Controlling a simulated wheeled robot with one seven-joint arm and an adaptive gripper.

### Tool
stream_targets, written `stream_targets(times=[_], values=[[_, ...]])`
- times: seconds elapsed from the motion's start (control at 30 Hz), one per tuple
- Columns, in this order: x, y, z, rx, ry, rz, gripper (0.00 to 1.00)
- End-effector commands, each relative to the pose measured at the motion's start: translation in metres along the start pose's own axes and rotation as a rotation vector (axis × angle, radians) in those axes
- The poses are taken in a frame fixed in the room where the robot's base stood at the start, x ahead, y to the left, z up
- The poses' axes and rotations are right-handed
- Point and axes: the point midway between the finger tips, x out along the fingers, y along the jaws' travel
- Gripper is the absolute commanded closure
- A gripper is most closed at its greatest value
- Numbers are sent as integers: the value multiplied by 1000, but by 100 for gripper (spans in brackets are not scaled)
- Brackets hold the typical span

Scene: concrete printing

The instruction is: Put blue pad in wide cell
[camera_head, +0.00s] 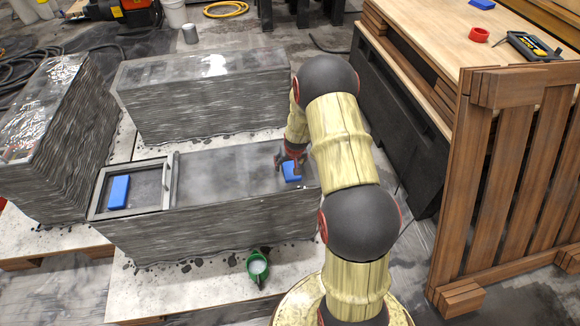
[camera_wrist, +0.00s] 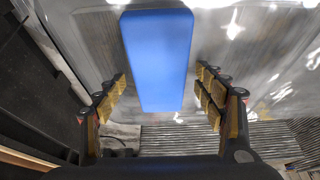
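A blue pad (camera_head: 291,172) lies on the right end of the front concrete block's flat top. In the wrist view the same pad (camera_wrist: 158,60) runs lengthwise between my fingers, with a gap on each side. My gripper (camera_head: 290,158) is open around or just above it; the exact height is hard to tell. It also shows in the wrist view (camera_wrist: 161,88). A grey divided tray (camera_head: 128,214) sits on the block's left end. A second blue pad (camera_head: 118,191) lies in its wide left cell. The narrow right cell (camera_head: 169,183) looks empty.
A rear concrete block (camera_head: 200,110) and a left block (camera_head: 45,150) stand close by. A wooden slatted panel (camera_head: 510,190) and a workbench (camera_head: 430,35) are at the right. The block top between tray and gripper is clear.

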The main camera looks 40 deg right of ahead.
Motion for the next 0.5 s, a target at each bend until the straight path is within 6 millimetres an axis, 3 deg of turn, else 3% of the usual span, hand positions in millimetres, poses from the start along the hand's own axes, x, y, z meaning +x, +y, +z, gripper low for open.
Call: stream_targets(times=[0.5], values=[[0,0,0,0,-1,0,62]])
